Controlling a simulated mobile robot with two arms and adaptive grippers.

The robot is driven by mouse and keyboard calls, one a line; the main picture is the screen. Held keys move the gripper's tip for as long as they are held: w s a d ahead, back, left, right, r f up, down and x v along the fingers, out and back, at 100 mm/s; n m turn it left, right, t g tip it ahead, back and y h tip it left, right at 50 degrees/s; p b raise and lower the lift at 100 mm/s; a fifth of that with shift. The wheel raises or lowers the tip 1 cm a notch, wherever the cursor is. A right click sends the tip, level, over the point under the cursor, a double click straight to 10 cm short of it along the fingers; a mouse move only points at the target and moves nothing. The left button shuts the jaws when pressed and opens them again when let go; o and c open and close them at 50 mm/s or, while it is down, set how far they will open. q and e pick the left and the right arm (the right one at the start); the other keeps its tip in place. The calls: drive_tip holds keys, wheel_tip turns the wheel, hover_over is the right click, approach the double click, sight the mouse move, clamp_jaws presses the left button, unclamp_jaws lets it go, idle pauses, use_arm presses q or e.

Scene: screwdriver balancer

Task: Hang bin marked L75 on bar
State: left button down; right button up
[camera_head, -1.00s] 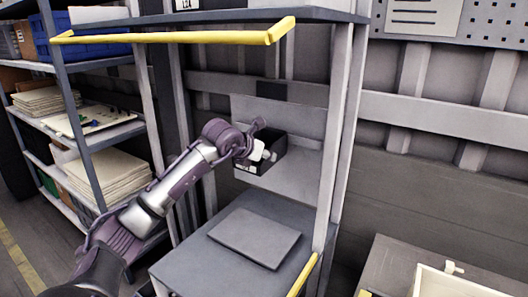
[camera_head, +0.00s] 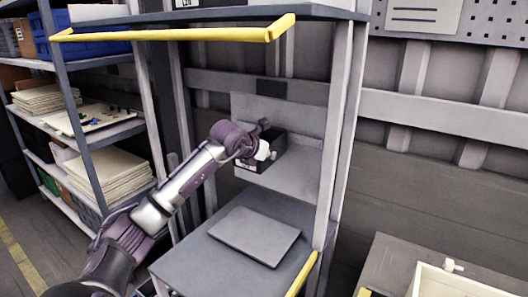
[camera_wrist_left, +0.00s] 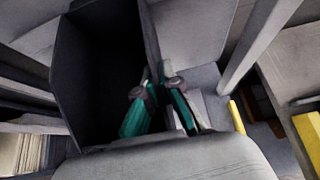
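A small dark bin (camera_head: 271,158) is at the grey panel inside the rack, above its lower shelf. The light end of my left gripper (camera_head: 262,150) covers part of its near side. In the left wrist view the bin's dark inside (camera_wrist_left: 98,75) opens at the left. The left gripper (camera_wrist_left: 159,84) has its teal fingers drawn close together, one on each side of the bin's right wall, and looks shut on that wall. No L75 mark can be read. I cannot tell whether the bin hangs or rests. My right gripper is not in view.
A yellow bar (camera_head: 170,36) runs along the rack's upper shelf. A flat grey plate (camera_head: 255,237) lies on the lower shelf. Shelving with paper stacks (camera_head: 108,172) stands at the left. A bench with a white tray (camera_head: 450,284) is at the lower right.

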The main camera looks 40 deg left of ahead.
use_arm(q)
drive_tip(key=shift+r, duration=0.15)
drive_tip(key=shift+w+r+p, duration=0.1)
drive_tip(key=shift+r+p, duration=0.3)
drive_tip(key=shift+r, duration=0.2)
drive_tip(key=shift+w+a+r+p, duration=0.1)
drive_tip(key=shift+a+r+p, duration=0.1)
drive_tip(key=shift+r, duration=0.3)
drive_tip(key=shift+a+r+p, duration=0.1)
drive_tip(key=shift+r+p, duration=0.1)
drive_tip(key=shift+r, duration=0.25)
drive_tip(key=shift+s+f+b, duration=0.25)
drive_tip(key=shift+f+b, duration=0.1)
drive_tip(key=shift+b, duration=0.3)
drive_tip(key=shift+s+d+f+b, duration=0.3)
drive_tip(key=shift+s+b, duration=0.15)
drive_tip(key=shift+b, duration=0.2)
drive_tip(key=s+d+b, duration=0.1)
drive_tip(key=s+b, duration=0.7)
drive_tip(key=s, duration=0.3)
drive_tip(key=shift+d+r+b, duration=0.15)
drive_tip(key=shift+d+b, duration=0.05)
drive_tip(key=shift+b, duration=0.1)
